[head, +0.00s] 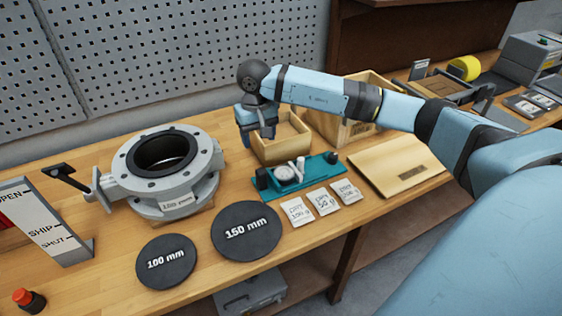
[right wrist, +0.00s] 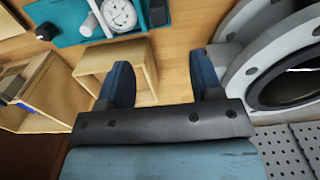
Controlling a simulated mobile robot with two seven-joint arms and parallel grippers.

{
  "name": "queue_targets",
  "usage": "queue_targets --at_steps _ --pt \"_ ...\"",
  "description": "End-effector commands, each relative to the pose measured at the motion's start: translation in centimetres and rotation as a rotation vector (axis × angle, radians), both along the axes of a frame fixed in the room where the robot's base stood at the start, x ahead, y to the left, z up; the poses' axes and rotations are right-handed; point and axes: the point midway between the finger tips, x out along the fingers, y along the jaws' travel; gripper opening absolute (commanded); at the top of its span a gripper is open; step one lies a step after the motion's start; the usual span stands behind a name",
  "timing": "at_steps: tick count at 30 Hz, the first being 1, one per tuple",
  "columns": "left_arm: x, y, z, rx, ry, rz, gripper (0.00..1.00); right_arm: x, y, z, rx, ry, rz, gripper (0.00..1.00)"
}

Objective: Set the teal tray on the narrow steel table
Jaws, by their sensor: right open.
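The teal tray (head: 322,177) lies on the wooden bench in the head view and carries a round white-faced gauge, a white upright part and dark knobs. The tray also shows at the top of the right wrist view (right wrist: 68,18), partly cut off. My right gripper (head: 257,138) is open and empty, above the bench at the left of a small open wooden box, behind the tray. In the right wrist view its fingers (right wrist: 163,82) are spread apart with bench wood beyond them. I cannot make out a narrow steel table. My left gripper is not in view.
A grey flanged valve (head: 188,170) stands left of the gripper. The small wooden box (head: 290,141) is close by. Black discs (head: 246,231) and white packets (head: 322,203) lie in front of the tray. A wooden board (head: 395,165) lies to its right.

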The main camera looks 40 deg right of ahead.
Motion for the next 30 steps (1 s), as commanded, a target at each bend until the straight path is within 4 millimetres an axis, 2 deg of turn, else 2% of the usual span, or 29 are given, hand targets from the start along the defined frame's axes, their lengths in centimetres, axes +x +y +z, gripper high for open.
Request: queue_targets --at_steps 12,20,27,30 --pt "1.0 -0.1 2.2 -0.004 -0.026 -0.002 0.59 0.0 0.0 -7.2 0.002 0.003 0.0 0.6" --pt "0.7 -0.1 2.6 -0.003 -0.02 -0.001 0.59 0.0 0.0 -9.1 0.002 0.003 0.0 0.6" --pt "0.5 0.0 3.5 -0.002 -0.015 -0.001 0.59 0.0 -0.1 -12.7 0.001 0.003 -0.001 0.6" --pt "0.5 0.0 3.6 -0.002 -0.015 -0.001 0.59 0.1 -0.1 -13.4 0.0 0.0 0.001 0.6"
